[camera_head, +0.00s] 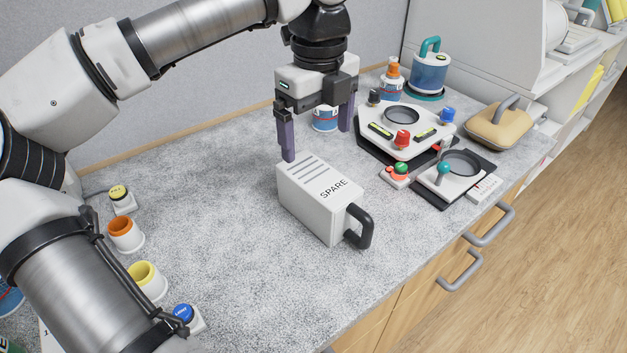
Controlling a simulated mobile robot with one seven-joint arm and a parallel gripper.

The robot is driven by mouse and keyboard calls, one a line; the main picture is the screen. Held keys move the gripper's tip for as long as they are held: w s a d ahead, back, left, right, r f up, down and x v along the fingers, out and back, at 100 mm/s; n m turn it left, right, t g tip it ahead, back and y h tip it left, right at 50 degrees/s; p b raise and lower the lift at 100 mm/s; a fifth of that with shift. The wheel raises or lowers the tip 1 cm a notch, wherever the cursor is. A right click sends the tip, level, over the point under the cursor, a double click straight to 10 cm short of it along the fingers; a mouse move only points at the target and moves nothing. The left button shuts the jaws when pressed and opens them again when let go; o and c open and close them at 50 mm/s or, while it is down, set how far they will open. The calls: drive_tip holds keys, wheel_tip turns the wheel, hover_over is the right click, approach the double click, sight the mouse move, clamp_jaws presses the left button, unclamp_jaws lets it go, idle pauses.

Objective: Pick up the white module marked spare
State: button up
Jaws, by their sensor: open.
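The white module marked SPARE (309,203) sits on the speckled grey counter near its front edge. It is a box with dark slots and the word SPARE on top, and a black handle (360,227) on its right end. My gripper (317,143) points down above and behind the module, with its two purple fingers spread apart and nothing between them. The left finger's tip shows just over the module's back edge in the picture; I cannot tell whether it touches.
A white device with red knob (402,138) and a smaller unit with a teal-knobbed lever (444,168) stand right of the module. A tan handled block (505,128) and a blue canister (430,72) stand behind. Orange (122,234) and yellow cups (143,277) stand left. The counter between is clear.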

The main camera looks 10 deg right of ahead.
sight(320, 178)
drive_tip(key=f, duration=0.4)
drive_tip(key=f+p, duration=0.1)
drive_tip(key=f, duration=0.3)
drive_tip(key=shift+s, duration=0.2)
drive_tip(key=shift+w+d+f+p, duration=0.15)
drive_tip(key=shift+f+p, duration=0.4)
drive_tip(key=shift+f, duration=0.8)
drive_tip(key=shift+w+d+f+p, duration=0.15)
drive_tip(key=shift+f+p, duration=0.35)
drive_tip(key=shift+f, duration=0.8)
drive_tip(key=shift+c, duration=0.3)
drive_tip(key=c, duration=1.3)
drive_tip(key=shift+r, duration=0.1)
